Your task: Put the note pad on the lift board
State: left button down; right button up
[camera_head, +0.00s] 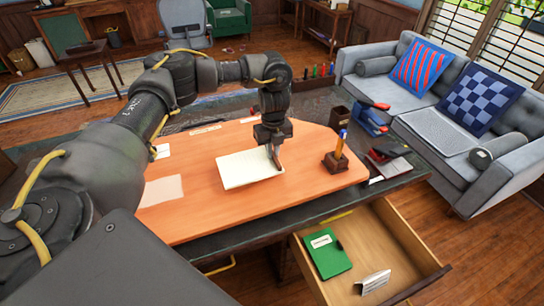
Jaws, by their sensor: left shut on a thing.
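A white note pad (245,171) is at the middle of the orange wooden board (205,218), which I take for the lift board, on the dark desk. My left gripper (276,160) points down and is shut on the pad at its right end. The pad looks flat and low over the board. I cannot tell whether it rests on the board or hangs just above it. My right gripper is out of view.
A pen holder (335,162) stands on the board's right side. A stapler-like object (390,152) and a blue organizer (370,120) are farther right. An open drawer (395,240) in front holds a green notebook (328,255) and a white card (374,282). A grey sofa (470,175) stands beyond.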

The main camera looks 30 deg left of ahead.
pick_arm(q)
jog(key=shift+w+a+f, duration=0.2)
jog(key=shift+w+f, duration=0.05)
jog(key=shift+f, duration=0.1)
jog(key=shift+a+f, duration=0.15)
jog(key=shift+f, duration=0.25)
jog(key=shift+w+f, duration=0.1)
jog(key=shift+f, duration=1.25)
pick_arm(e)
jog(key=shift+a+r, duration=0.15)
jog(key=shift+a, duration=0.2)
pick_arm(q)
jog(key=c, duration=1.5)
grip_release()
jog(key=shift+f, duration=0.1)
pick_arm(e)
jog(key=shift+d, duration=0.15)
